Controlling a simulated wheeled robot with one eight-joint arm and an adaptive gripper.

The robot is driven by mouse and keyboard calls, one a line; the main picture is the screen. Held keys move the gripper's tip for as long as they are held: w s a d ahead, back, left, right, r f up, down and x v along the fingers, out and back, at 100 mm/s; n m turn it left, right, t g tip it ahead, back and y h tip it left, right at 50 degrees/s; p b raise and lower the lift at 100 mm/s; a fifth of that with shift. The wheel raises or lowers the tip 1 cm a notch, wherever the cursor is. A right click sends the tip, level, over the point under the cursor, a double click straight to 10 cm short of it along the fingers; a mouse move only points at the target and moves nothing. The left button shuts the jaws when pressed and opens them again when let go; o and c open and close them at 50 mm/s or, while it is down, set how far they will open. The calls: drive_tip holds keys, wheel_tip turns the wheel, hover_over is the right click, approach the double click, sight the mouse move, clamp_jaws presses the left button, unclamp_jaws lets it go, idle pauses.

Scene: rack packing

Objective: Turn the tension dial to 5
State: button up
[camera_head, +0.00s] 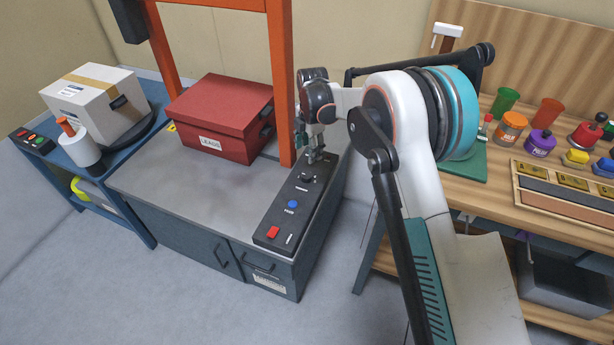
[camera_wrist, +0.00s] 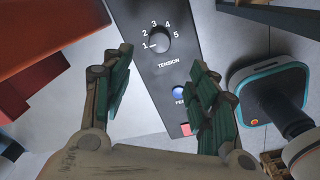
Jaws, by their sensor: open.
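The tension dial (camera_wrist: 159,41) is a round black knob on a black control panel (camera_head: 271,215). White numbers 1 to 5 arc around it, with TENSION printed below. Its white pointer mark appears to face 1. In the head view the dial (camera_head: 307,177) sits near the far part of the panel. My gripper (camera_head: 316,155) is above the panel, close to the dial. In the wrist view my gripper (camera_wrist: 161,60) is open, its green-padded fingers apart with nothing between them. The dial shows between and beyond the fingertips, and contact is not visible.
On the panel are a blue button (camera_head: 292,204) and a red switch (camera_head: 272,232). An orange post (camera_head: 281,80) rises beside the panel, near my gripper. A red box (camera_head: 222,118) stands left on the grey bench. A wooden bench with cups and jars (camera_head: 540,143) is right.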

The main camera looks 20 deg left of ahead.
sight(307, 175)
drive_tip(key=f+b, duration=0.1)
drive_tip(key=f, duration=0.3)
drive_tip(key=f+b, duration=0.2)
drive_tip(key=f, duration=0.2)
drive_tip(key=f+b, duration=0.1)
drive_tip(key=f, duration=0.4)
drive_tip(key=shift+w+a, duration=0.25)
drive_tip(key=shift+a, duration=0.05)
drive_tip(key=shift+r, duration=0.1)
drive_tip(key=shift+c, duration=0.6)
drive_tip(key=c, duration=1)
